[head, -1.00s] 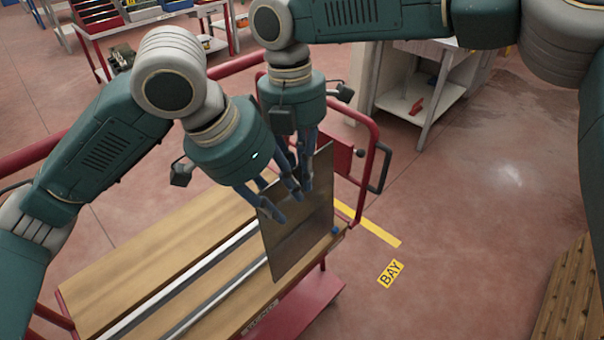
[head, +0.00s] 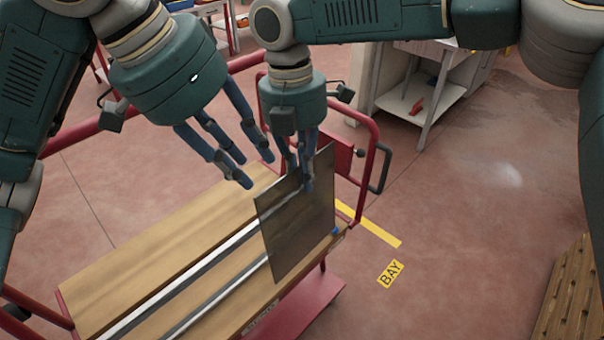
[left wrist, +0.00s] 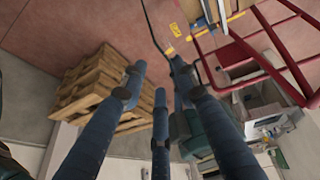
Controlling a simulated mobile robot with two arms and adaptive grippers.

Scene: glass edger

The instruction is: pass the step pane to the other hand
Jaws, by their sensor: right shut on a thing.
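The step pane (head: 296,232) is a dark, see-through rectangular sheet, upright above the right end of a wooden-topped cart. My right gripper (head: 301,173) is shut on its upper edge, and the fingers cover part of that edge. Whether the lower edge touches the cart is unclear. My left gripper (head: 246,168) is to the left of the pane, open and empty, with its fingers apart and clear of the glass. Its spread fingers also show in the left wrist view (left wrist: 150,95), with nothing between them that I can make out.
The cart's wooden deck (head: 150,268) has metal strips along it and red rails (head: 373,150) at its end. A wooden pallet (head: 570,300) lies at the lower right. A white bench (head: 440,100) stands behind.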

